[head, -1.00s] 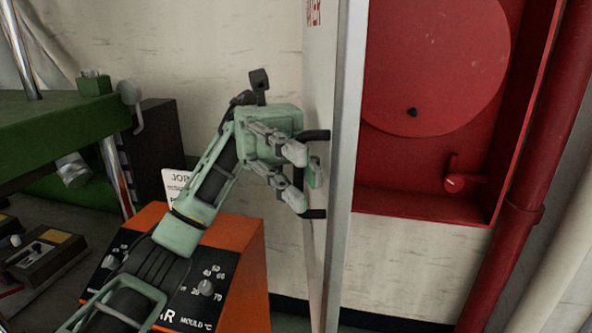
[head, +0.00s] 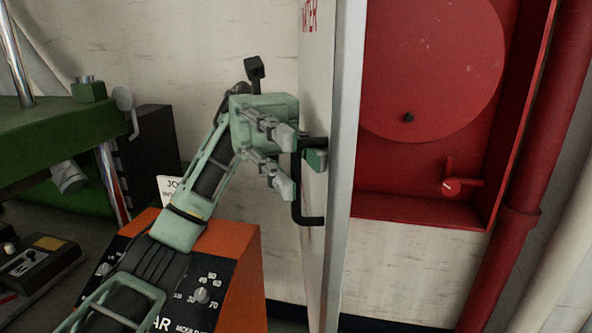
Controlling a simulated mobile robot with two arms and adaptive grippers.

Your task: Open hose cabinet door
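The hose cabinet door (head: 318,240) stands swung wide open, seen nearly edge-on, with its inner side toward the red cabinet. Its black handle (head: 311,220) is a bar on the door's left face. The open cabinet (head: 400,207) shows a red hose reel disc (head: 430,60) and a small red valve lever (head: 453,187). My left gripper (head: 283,162) is open just left of the handle, with its fingers spread and pointing right. Nothing shows between the fingers, and they look clear of the bar. My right gripper is not in view.
An orange mould temperature controller (head: 240,270) stands below my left arm. A green machine (head: 50,135) is at the left. A red pipe (head: 535,150) runs down right of the cabinet. Pale wall lies behind the gripper.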

